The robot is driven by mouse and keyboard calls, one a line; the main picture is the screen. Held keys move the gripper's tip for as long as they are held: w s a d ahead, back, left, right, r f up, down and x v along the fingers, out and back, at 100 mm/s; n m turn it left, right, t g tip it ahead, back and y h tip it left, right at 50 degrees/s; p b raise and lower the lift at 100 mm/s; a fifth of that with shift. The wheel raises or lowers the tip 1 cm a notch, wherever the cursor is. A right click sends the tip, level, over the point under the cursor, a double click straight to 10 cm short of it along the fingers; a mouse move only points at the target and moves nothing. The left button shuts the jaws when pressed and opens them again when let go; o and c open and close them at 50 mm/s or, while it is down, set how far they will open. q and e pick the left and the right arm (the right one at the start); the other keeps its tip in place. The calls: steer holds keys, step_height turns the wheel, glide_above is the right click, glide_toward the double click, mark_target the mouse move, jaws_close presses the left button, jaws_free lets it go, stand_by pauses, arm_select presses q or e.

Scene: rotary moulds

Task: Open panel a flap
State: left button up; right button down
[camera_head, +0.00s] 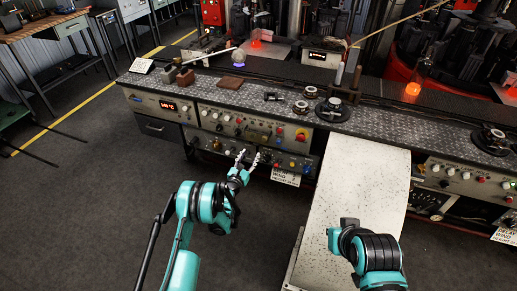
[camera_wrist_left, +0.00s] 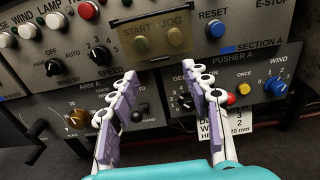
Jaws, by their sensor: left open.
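The panel A flap is a see-through, yellowish cover (camera_wrist_left: 158,38) over the START and JOG buttons, lying closed against the grey panel at the top of the left wrist view. In the head view the flap (camera_head: 258,135) is a small tan patch on the console's front. My left gripper (camera_head: 247,158) is open and empty in front of the panel. In the left wrist view its purple-padded fingers (camera_wrist_left: 161,78) point at the panel, below the flap, spread apart. My right arm shows at the lower right of the head view; its fingers are not visible.
Around the flap are the blue RESET button (camera_wrist_left: 216,29), the SPEED knob (camera_wrist_left: 101,54) and the WIND knob (camera_wrist_left: 276,87). A pale sloping chute (camera_head: 355,185) stands right of the panel. The dark floor (camera_head: 90,210) at left is clear.

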mark_target(256, 139)
arm_select(q)
steer(key=b+x, duration=0.1)
steer(key=x, duration=0.5)
steer(key=shift+b, duration=0.35)
steer(key=shift+w, duration=0.1)
jaws_close()
